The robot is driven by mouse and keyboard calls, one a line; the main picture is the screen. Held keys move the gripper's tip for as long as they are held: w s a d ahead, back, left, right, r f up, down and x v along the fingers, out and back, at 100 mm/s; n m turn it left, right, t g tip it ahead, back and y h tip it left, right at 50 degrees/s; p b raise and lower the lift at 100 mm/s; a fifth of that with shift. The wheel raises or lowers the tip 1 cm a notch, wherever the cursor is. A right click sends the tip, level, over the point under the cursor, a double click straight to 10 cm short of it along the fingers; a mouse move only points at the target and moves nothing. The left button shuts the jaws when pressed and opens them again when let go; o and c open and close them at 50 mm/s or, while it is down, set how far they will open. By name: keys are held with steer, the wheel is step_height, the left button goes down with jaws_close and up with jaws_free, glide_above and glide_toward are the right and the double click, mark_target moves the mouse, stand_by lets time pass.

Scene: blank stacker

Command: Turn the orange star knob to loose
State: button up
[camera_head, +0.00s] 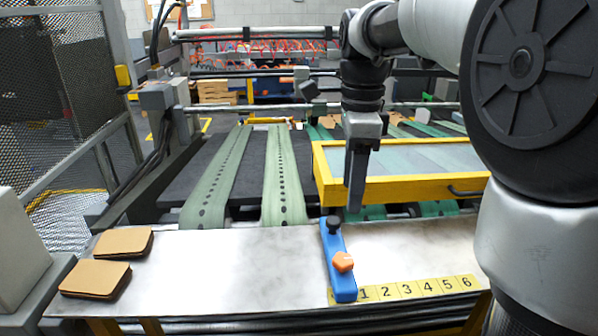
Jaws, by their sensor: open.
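The orange star knob (342,261) sits on the front part of a blue stop bar (338,285). The bar lies on the metal table near the left end of a yellow number scale. A black knob (332,224) stands at the bar's far end. My gripper (355,208) points down just beyond the bar, above and behind the orange knob and apart from it. Its jaws are open and empty, seen nearly edge-on. Whether the orange knob is tight or loose cannot be told from this view.
The metal table (230,270) is clear left of the bar. Two stacks of brown blanks (95,280) (123,242) lie at its left end. The yellow scale (420,288) runs right of the bar. A yellow-framed guard (400,190) with a clear panel stands close behind my gripper. Green belts (215,180) lie behind.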

mark_target(344, 259)
step_height(344, 259, down, 17)
steer(key=shift+f+b, duration=0.15)
steer(key=shift+b, duration=0.2)
stand_by(0.3)
steer(key=c, duration=1)
